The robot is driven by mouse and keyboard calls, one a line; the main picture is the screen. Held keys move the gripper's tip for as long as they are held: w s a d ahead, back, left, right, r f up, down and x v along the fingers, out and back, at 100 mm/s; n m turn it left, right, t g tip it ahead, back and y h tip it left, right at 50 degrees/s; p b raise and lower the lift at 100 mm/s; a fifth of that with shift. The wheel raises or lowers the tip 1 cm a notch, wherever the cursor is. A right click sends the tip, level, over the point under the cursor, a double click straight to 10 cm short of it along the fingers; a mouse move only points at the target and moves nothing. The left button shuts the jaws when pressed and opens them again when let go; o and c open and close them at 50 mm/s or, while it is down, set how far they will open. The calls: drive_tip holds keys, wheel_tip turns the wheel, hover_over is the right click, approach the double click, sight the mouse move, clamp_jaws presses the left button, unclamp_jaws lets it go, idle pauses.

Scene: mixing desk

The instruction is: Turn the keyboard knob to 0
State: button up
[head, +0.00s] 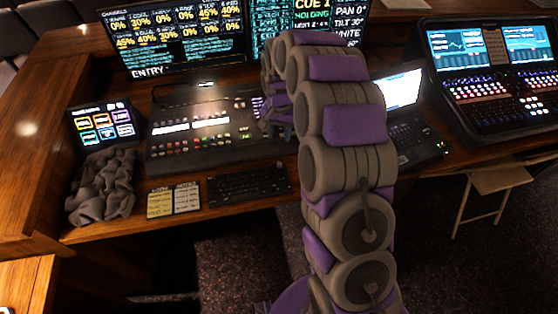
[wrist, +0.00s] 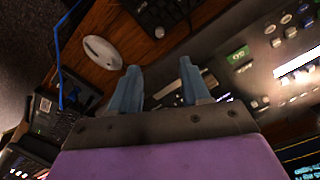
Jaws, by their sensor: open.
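The dark mixing console (head: 165,152) lies on the wooden desk behind the keyboard (head: 248,187). My gripper (head: 276,130) is over the right end of the console. In the wrist view my gripper (wrist: 160,76) has its two blue-grey fingers apart with nothing between them. The keyboard shows there at the top (wrist: 165,10), with a small round part (wrist: 159,32) at its near corner. The console surface (wrist: 210,60) lies to the right, with pale round knobs (wrist: 276,43) and green labels. I cannot read which knob is the keyboard knob or its setting.
An open laptop (head: 415,140) and a second console (head: 490,95) stand to the right. A crumpled grey cloth (head: 102,188) and notes (head: 173,199) are at left.

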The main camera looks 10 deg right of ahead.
sight(279, 163)
wheel_tip(279, 163, down, 15)
drive_tip(key=shift+f+b, duration=0.2)
drive_tip(key=shift+b, duration=1.05)
clamp_jaws()
